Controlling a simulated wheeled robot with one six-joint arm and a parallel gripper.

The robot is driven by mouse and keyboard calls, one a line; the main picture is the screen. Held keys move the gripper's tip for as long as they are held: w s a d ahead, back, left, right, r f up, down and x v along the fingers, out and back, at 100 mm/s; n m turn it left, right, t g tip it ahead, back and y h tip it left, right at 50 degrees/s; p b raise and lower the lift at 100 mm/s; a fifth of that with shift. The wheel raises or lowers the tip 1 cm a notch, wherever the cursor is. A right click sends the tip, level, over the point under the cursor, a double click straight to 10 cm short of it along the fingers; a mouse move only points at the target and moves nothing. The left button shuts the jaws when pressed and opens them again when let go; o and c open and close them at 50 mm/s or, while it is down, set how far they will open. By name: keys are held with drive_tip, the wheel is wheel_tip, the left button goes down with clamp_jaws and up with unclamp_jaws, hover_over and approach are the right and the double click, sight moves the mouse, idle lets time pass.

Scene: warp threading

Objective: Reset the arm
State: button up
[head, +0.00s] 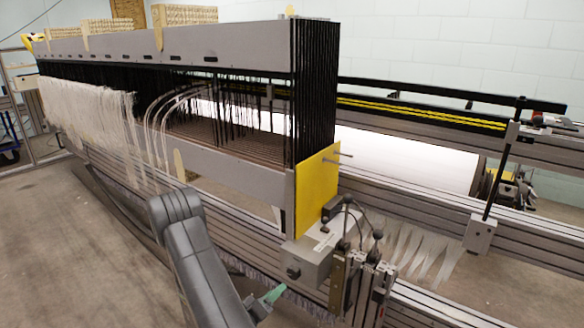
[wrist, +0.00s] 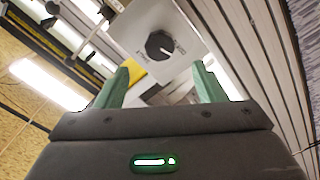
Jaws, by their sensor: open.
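My gripper (wrist: 161,80) is open and empty, its two green fingers apart in the wrist view. In the head view its green fingertip (head: 272,294) shows low in the middle, in front of the loom's front rail. My dark arm partly hides the lower part of the rail. A grey control box (head: 305,261) with a black knob is just above and right of the gripper in the head view. In the wrist view the box (wrist: 184,17) and its knob (wrist: 160,45) lie beyond the fingers, apart from them.
The long grey harness frame (head: 210,50) holds dark heddles and white warp threads (head: 90,106). A yellow plate (head: 316,190) covers its near end. Black posts and fittings (head: 340,280) stand right of the box. The floor (head: 60,250) at left is clear.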

sight(292, 275)
drive_tip(key=b+x, duration=0.1)
drive_tip(key=x, duration=0.8)
drive_tip(key=shift+w+d, duration=0.25)
drive_tip(key=shift+a+m+b, duration=0.15)
drive_tip(key=shift+m+b, duration=0.45)
drive_tip(key=shift+m, duration=0.2)
drive_tip(key=shift+s+f+m+b, duration=0.1)
drive_tip(key=shift+m+b, duration=0.4)
drive_tip(key=shift+m, duration=0.7)
drive_tip(key=m+b, duration=0.2)
drive_tip(key=m, duration=0.3)
drive_tip(key=shift+m, duration=0.4)
drive_tip(key=m+b, duration=0.1)
drive_tip(key=m, duration=0.4)
drive_tip(key=shift+m+b, duration=0.3)
drive_tip(key=shift+b, duration=0.1)
drive_tip(key=m, duration=0.4)
drive_tip(key=shift+m+b, duration=0.3)
drive_tip(key=shift+m, duration=0.1)
